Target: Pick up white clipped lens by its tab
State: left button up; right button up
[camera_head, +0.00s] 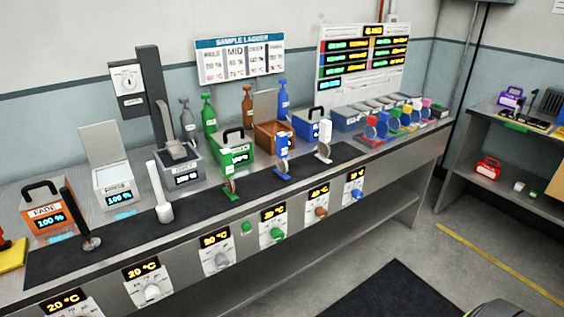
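A white clip (325,135) stands upright on the black mat of the long counter, right of the middle. A lens seems to hang at its lower end, but it is too small to make out clearly. A blue clip (282,146) with a similar part below it stands to its left. Neither of my grippers is in view, and nothing touches the white clip.
Behind the clips stand a green tank (232,155), a brown tank (273,137) and a blue tank (312,125). Colored holders (392,120) line the counter's right end. A white-handled tool (160,195) stands to the left. The floor in front has a dark mat (395,292).

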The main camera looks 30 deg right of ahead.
aim_at(323, 149)
jog(key=z, duration=1.4)
